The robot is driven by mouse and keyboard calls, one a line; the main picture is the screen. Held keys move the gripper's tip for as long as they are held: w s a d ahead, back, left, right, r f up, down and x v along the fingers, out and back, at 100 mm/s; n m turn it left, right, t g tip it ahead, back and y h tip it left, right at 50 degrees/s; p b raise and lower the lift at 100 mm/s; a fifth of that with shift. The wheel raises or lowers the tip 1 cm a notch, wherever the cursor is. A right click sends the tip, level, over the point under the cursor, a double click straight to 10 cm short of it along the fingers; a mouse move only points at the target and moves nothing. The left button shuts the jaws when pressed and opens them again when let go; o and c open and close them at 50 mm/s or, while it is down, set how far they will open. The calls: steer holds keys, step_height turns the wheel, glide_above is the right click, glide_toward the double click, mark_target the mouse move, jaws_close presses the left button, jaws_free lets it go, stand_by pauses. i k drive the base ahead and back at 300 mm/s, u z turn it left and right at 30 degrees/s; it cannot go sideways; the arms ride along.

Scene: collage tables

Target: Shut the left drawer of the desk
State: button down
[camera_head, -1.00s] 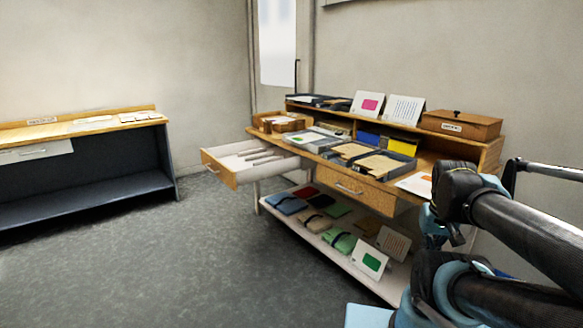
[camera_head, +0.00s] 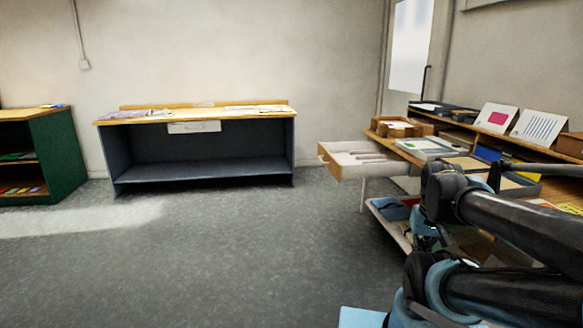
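The desk (camera_head: 413,158) stands at the right, with a wooden top and a raised shelf at its back. Its left drawer (camera_head: 344,170) is pulled well out to the left, showing a white inside with dividers and a wooden front. My arm covers much of the desk's right and front part. My gripper (camera_head: 425,238) seems to hang at the lower right, in front of the desk, apart from the open drawer. Its fingers are small, dark and partly hidden, so its opening cannot be made out.
A dark blue table (camera_head: 120,158) with papers on top stands against the back wall. A green shelf unit (camera_head: 62,150) is at the far left. The grey floor (camera_head: 230,245) between them and the desk is clear. The desk's lower shelf (camera_head: 388,226) holds folders.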

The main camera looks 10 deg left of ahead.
mark_target(370, 159)
steer(key=u, duration=0.45)
steer(key=k, duration=1.25)
steer(key=z, duration=0.45)
steer(key=i, duration=1.75)
steer(key=u, duration=0.5)
steer(key=i, duration=0.4)
steer(key=u, duration=0.2)
